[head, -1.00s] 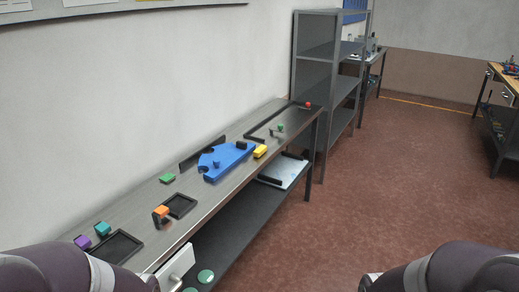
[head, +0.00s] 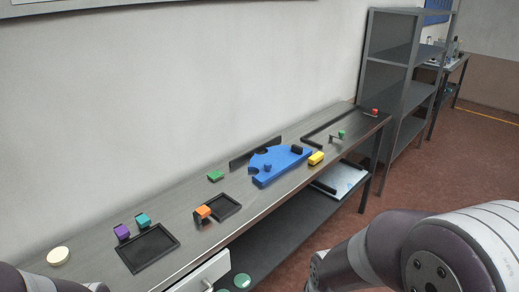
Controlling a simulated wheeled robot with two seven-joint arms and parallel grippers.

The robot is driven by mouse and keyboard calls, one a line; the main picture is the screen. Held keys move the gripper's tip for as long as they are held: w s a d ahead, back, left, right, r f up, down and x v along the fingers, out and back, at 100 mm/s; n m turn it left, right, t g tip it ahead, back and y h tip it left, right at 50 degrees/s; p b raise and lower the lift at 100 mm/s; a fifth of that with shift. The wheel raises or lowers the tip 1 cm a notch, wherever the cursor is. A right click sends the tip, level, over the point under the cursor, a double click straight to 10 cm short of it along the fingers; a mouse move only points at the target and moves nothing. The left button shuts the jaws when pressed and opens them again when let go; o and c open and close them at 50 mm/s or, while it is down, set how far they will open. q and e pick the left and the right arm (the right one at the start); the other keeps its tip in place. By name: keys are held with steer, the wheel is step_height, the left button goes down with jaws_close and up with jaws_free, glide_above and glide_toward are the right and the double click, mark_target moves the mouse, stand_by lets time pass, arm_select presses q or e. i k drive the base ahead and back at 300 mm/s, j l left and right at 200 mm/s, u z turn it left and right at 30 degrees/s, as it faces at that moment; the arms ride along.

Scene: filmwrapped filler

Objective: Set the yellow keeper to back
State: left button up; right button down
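The yellow keeper (head: 316,158) is a small yellow block at the right front side of a blue fan-shaped piece (head: 278,163) on the long grey bench (head: 190,205). I cannot tell whether it touches the blue piece. A black block (head: 297,149) and a small blue knob (head: 267,168) are on the blue piece. Neither of my grippers shows. Only links of my arms appear, at the lower left corner and the lower right.
On the bench are a green block (head: 216,176), an orange block (head: 204,211), purple (head: 122,232) and teal (head: 143,220) blocks, and a black tray (head: 172,239). A grey shelf unit (head: 404,55) stands past the far end. Red-brown floor (head: 420,180) lies open to the right.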

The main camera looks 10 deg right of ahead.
mark_target(317, 157)
steer(key=i+l+u, duration=0.2)
steer(key=i+l, duration=0.55)
steer(key=i+l+u, duration=0.25)
steer(key=i+l, duration=0.5)
steer(key=l, duration=0.1)
